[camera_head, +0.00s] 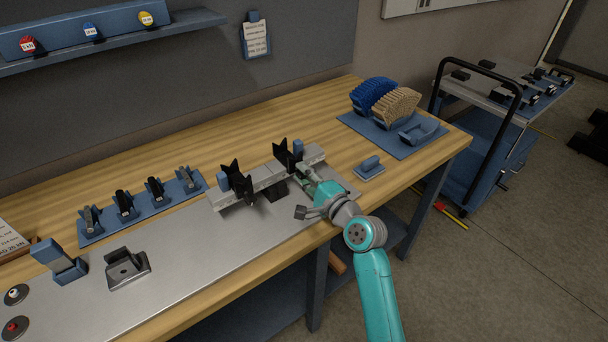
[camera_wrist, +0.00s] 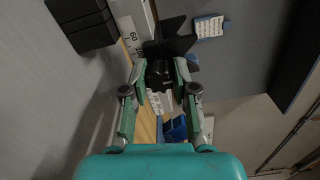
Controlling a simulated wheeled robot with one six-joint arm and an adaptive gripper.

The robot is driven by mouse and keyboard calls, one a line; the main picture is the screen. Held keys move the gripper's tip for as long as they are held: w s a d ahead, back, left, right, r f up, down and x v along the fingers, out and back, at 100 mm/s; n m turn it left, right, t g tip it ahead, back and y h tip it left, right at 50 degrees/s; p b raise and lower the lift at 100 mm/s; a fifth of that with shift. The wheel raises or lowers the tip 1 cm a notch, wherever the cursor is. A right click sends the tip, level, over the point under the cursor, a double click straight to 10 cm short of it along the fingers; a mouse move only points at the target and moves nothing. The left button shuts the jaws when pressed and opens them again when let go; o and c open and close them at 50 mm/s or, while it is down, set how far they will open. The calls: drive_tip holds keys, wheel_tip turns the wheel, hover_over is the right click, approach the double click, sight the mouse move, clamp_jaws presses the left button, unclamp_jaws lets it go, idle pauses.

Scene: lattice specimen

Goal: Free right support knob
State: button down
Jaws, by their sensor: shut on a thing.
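The fixture (camera_head: 262,181) is a pale grey rail on the bench with two black V-shaped supports, the left support (camera_head: 236,181) and the right support (camera_head: 288,154). My gripper (camera_head: 308,176) reaches the front of the rail near the right support. In the wrist view my gripper (camera_wrist: 160,78) has its two green fingers on either side of a dark knob (camera_wrist: 159,72), shut on it. The black right support (camera_wrist: 172,45) stands just beyond the knob. The rail's numbered scale (camera_wrist: 131,36) shows beside it. The head view hides the knob behind my gripper.
A blue strip (camera_head: 142,212) with several dark parts lies left. A cart (camera_head: 480,135) stands beyond the bench.

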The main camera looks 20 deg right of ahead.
idle(0.4)
drive_tip(key=c, duration=0.9)
unclamp_jaws()
drive_tip(key=v, duration=1.2)
